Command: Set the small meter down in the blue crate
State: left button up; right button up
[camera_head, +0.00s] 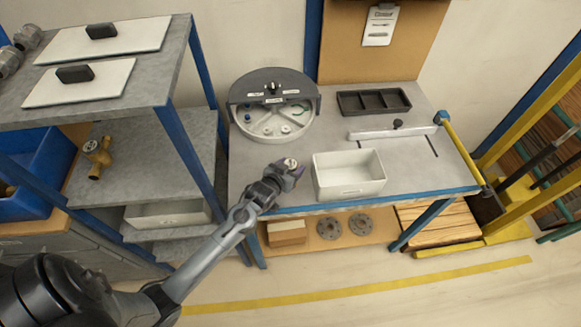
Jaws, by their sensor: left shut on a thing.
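My left gripper (283,176) reaches in from the lower left and is shut on the small meter (290,163), whose pale round face shows on top. The fingers hide much of its body. The gripper holds it at the bench's front edge, just left of the white bin; whether it touches the bench I cannot tell. The blue crate (38,192) stands at the far left, partly cut off by the picture edge and partly behind the shelf, well apart from the gripper. My right gripper is not in view.
A grey shelf rack (135,130) with blue posts stands between crate and bench, holding a brass valve-like piece (97,158). On the bench (410,160) are a white bin (350,188), a round divided tray (272,128) and a black tray (374,101). A yellow frame (520,200) is at right.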

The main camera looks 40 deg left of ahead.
pick_arm(q)
jog(key=o, duration=1.4)
